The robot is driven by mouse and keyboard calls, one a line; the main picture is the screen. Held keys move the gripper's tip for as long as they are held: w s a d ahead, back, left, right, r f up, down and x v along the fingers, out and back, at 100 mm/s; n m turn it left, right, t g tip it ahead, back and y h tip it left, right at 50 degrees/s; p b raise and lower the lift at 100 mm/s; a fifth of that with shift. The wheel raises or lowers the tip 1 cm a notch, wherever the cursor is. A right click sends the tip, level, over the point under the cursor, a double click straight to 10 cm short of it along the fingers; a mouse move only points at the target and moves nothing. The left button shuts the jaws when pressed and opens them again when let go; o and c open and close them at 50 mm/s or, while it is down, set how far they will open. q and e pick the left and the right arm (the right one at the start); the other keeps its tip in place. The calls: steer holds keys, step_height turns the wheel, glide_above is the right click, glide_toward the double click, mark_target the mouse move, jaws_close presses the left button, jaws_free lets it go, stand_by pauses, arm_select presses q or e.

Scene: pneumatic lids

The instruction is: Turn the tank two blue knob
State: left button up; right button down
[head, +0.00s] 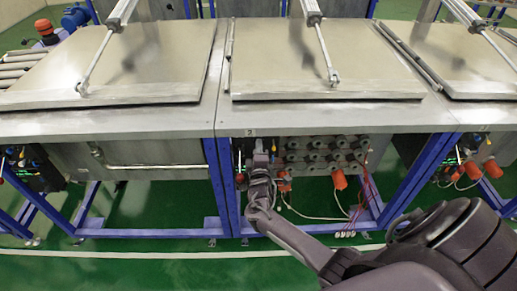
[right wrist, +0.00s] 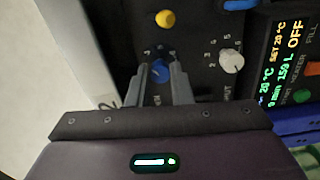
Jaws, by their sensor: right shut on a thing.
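The blue knob (right wrist: 159,72) sits on a black control panel (right wrist: 200,85) in the right wrist view. My right gripper (right wrist: 158,65) has its two grey fingers on either side of the knob and is shut on it. In the head view the right gripper (head: 261,152) reaches up to the panel under the middle tank (head: 310,60), beside a small "2" label (head: 250,132). The knob is hidden behind the gripper there. My left gripper is not in view.
Beside the blue knob are a yellow knob (right wrist: 165,18), a white numbered dial (right wrist: 231,62) and a lit display (right wrist: 285,60). In the head view, valves (head: 320,150) and hoses lie right of the gripper, and a blue frame leg (head: 222,190) stands left.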

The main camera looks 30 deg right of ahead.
steer(key=shift+d+r, duration=0.1)
steer(key=shift+r, duration=0.05)
steer(key=c, duration=1.3)
jaws_free()
steer(key=v, duration=0.7)
steer(key=shift+s+a, duration=0.25)
steer(key=shift+s, duration=0.05)
steer(key=shift+f, duration=0.2)
